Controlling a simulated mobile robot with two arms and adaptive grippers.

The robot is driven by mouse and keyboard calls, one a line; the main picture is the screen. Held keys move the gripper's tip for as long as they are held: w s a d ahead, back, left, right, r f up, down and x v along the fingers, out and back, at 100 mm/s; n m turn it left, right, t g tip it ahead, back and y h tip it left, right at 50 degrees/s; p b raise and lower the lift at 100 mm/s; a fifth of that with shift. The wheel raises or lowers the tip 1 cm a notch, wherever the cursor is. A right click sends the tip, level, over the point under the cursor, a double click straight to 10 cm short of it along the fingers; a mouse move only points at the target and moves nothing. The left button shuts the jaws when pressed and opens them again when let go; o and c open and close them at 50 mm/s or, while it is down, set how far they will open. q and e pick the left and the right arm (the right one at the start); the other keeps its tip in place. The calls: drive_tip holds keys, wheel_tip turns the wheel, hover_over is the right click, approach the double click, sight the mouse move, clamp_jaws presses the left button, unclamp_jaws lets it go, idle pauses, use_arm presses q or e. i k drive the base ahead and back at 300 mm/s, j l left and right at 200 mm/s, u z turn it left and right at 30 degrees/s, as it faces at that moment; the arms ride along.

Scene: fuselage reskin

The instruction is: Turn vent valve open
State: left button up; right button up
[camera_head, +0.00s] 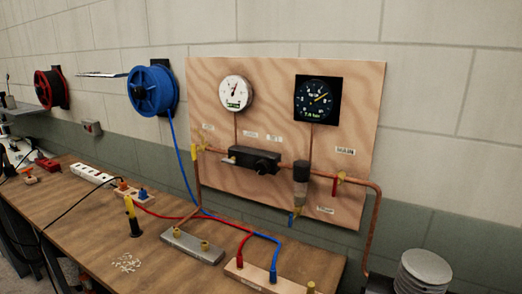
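A wooden panel (355,115) on the wall carries the pipework and valves. A valve with a red handle (335,186) sits on the copper pipe at the right, below a label reading MAIN (345,151). A yellow fitting (194,153) is on the pipe at the left edge. A blue handle (291,219) hangs below the filter bowl (300,192). A dark valve block (254,160) is in the middle. The other labels are too small to read, so I cannot tell which part is the vent valve. Neither of my grippers is in view.
A white gauge (236,92) and a black gauge (318,98) are on the panel. The wooden bench (165,268) below holds a metal block (193,245), a wooden terminal block (264,276) and red and blue leads. A blue reel (152,90) hangs left of the panel.

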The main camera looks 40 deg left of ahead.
sight(194, 151)
drive_tip(key=u, duration=1.85)
